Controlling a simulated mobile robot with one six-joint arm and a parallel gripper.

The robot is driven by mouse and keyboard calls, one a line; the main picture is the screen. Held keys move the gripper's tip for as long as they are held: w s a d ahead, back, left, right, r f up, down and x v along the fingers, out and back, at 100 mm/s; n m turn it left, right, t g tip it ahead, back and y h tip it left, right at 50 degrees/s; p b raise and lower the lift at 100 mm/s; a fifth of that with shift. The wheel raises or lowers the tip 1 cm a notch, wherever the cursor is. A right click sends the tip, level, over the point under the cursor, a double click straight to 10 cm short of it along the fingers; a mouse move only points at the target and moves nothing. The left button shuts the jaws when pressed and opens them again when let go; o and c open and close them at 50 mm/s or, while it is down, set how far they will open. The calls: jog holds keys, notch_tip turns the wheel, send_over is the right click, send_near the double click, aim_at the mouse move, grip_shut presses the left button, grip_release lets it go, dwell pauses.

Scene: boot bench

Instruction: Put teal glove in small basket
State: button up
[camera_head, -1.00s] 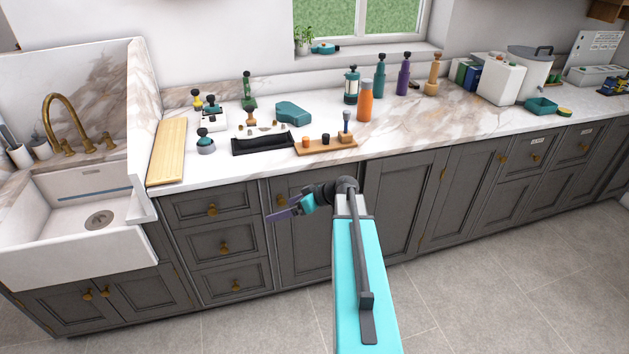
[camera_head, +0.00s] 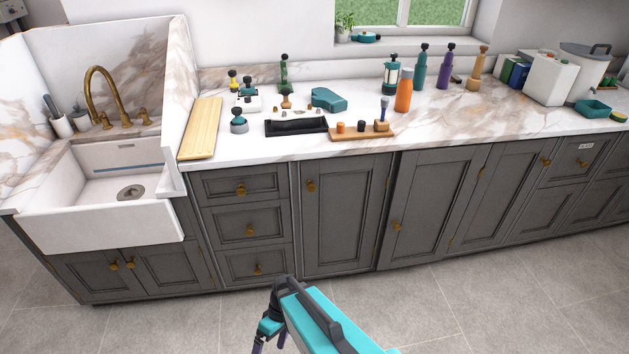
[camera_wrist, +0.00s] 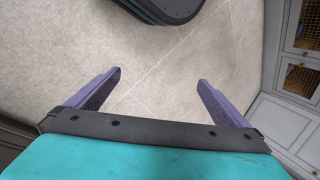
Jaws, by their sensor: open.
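I cannot make out a teal glove or a small basket for certain. A teal, blocky, lobed thing (camera_head: 328,98) lies on the counter behind a black tray; I cannot tell if it is a glove. A small teal open container (camera_head: 593,108) stands at the far right of the counter. My gripper (camera_wrist: 159,77) is open and empty, its purple fingers apart above the grey floor.
The marble counter (camera_head: 455,125) holds a wooden board (camera_head: 202,128), a black tray (camera_head: 296,126), an orange bottle (camera_head: 404,90) and several other bottles. A white sink (camera_head: 110,200) is at left. The floor before the grey cabinets is clear. A pale cabinet (camera_wrist: 298,95) shows in the wrist view.

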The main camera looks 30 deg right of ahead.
jog(key=s+d+f+m+g+h, duration=0.1)
jog(key=s+d+f+m+h, duration=0.1)
jog(key=s, duration=0.4)
jog(key=s+d+f+m+g+h, duration=0.2)
jog(key=s+h, duration=0.1)
jog(key=s, duration=0.4)
jog(key=shift+d+f+m+b, duration=0.25)
jog(key=shift+d+m+b, duration=0.05)
jog(key=shift+d+b, duration=0.1)
jog(key=shift+c, duration=0.3)
